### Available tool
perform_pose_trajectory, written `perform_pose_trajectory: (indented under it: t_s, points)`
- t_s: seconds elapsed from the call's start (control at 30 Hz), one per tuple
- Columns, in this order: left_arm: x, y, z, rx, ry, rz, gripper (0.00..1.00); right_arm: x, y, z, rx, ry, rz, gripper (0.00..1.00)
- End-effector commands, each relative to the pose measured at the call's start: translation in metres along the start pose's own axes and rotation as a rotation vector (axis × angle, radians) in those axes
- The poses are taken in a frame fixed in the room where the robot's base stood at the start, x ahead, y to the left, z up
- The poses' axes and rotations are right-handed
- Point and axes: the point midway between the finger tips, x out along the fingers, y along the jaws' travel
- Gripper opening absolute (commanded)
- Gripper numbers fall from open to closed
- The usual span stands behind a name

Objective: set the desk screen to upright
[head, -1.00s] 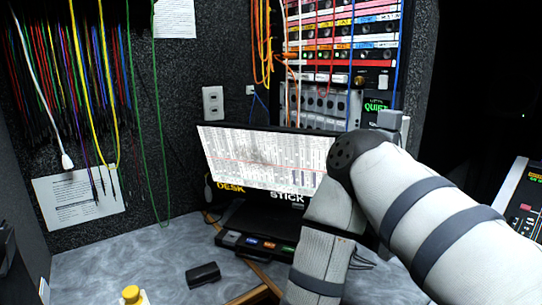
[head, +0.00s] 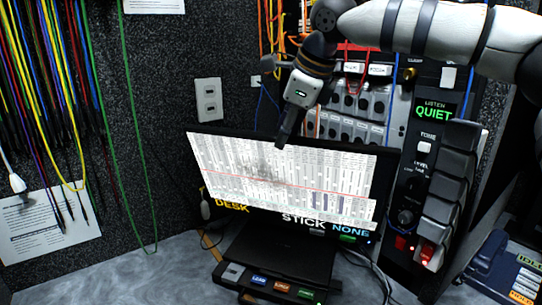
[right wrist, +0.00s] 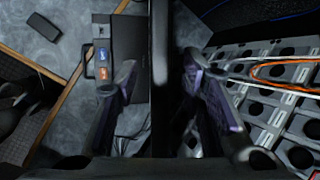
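The desk screen (head: 270,178) is a wide dark-framed display with a white chart, labelled "DESK", "STICK" and "NONE" along its bottom. It stands behind a black base unit (head: 262,268) on the desk. Its exact tilt is hard to judge. My right gripper (head: 284,142) reaches down from above to the screen's top edge. In the right wrist view the screen is a dark band seen edge-on (right wrist: 161,80). The open fingers of my right gripper (right wrist: 158,75) lie on either side of it, with gaps visible. My left gripper is out of view.
A rack with grey modules (head: 350,112) and cables stands close behind the screen. A black panel with knobs and a "QUIET" sign (head: 434,113) is to the right. Cables (head: 95,120) hang on the left wall. A small black object (right wrist: 36,21) lies on the desk.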

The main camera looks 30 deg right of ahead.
Motion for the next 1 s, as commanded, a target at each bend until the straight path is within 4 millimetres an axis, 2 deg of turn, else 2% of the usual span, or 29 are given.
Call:
perform_pose_trajectory:
  t_s: [0.03, 0.1, 0.3, 0.43, 0.67, 0.83, 1.0]
  points:
    - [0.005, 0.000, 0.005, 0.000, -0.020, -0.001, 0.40, 0.022, 0.002, -0.003, -0.001, 0.013, 0.010, 0.37]
    - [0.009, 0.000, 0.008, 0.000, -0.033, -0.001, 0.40, 0.042, 0.003, -0.003, 0.000, 0.015, 0.011, 0.37]
    - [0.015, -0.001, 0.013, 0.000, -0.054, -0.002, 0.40, 0.077, 0.003, -0.002, -0.002, 0.010, 0.007, 0.37]
    - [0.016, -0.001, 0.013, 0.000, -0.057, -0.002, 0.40, 0.084, 0.002, -0.002, -0.001, 0.007, 0.005, 0.37]
    - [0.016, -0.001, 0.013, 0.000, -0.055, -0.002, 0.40, 0.083, 0.002, -0.001, -0.002, 0.004, 0.002, 0.37]
    - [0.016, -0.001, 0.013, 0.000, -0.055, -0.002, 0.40, 0.083, 0.002, -0.001, -0.002, 0.005, 0.003, 0.00]
    - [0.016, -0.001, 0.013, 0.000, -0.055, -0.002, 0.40, 0.083, 0.002, -0.001, -0.002, 0.005, 0.003, 0.00]
